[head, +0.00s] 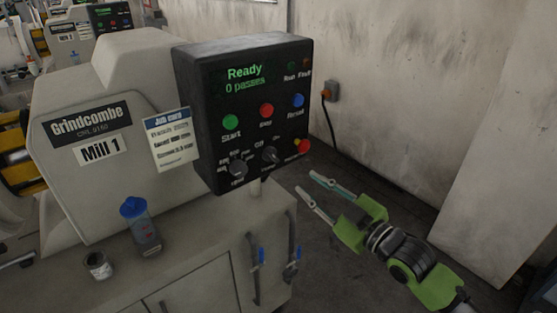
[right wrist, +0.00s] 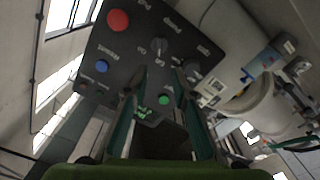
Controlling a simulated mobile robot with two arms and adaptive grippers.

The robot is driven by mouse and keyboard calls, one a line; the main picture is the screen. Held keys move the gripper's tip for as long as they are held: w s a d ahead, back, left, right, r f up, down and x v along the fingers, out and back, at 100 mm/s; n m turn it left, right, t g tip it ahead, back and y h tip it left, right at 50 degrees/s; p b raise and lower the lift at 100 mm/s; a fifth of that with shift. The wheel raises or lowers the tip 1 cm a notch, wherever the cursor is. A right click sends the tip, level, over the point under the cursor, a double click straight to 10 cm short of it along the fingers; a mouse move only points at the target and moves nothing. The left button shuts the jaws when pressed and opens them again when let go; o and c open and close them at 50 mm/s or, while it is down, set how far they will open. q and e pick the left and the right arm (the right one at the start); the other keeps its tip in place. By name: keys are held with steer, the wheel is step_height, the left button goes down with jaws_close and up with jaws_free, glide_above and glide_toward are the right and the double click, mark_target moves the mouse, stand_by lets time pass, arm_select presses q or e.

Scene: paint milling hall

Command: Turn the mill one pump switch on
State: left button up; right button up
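The Mill 1 control panel (head: 215,115) is a dark box whose screen reads "Ready, 0 passes". The pump switch (head: 271,155) is a dark rotary knob low on the panel, under Off and On labels; I cannot tell surely which its pointer faces. In the right wrist view, the switch (right wrist: 160,47) shows upside down beyond the fingertips. My right gripper (head: 307,185) is open and empty, right of and below the panel, apart from it. In the right wrist view, its two fingers (right wrist: 158,80) stand apart. My left gripper is not in view.
A job card (head: 171,140) hangs left. Floor right is clear.

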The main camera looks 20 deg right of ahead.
mark_target(275, 159)
steer(key=p+x, duration=0.2)
steer(key=x, duration=1)
steer(key=shift+w+d+f, duration=0.1)
steer(key=shift+w+d, duration=0.05)
steer(key=shift+w+f+p, duration=0.1)
steer(key=shift+w+p, duration=0.2)
steer(key=shift+w, duration=0.2)
jaws_close()
